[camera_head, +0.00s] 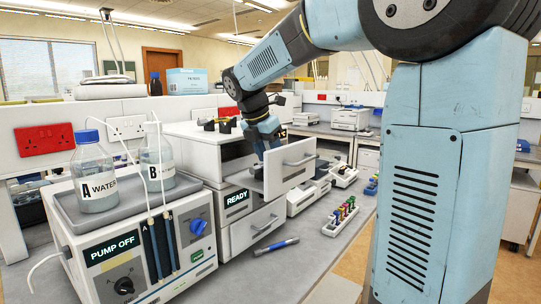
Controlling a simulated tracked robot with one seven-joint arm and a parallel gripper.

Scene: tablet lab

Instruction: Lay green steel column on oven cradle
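The oven (207,139) is the white stacked unit behind the pump, with a READY display. Its upper drawer (291,166) is pulled out toward the right. My gripper (260,167) points down into this open drawer. The drawer's front and side hide the fingertips, so I cannot see whether they hold anything. The cradle inside the drawer is hidden too. I cannot make out the green steel column for certain; small coloured pieces, some greenish, stand in a white rack (331,231) on the bench.
The pump (110,243) reads PUMP OFF and carries bottles A (95,180) and B (158,160) with tubes. A blue and grey pen-like tool (276,246) lies on the bench. A lower drawer (258,227) sits below the open one.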

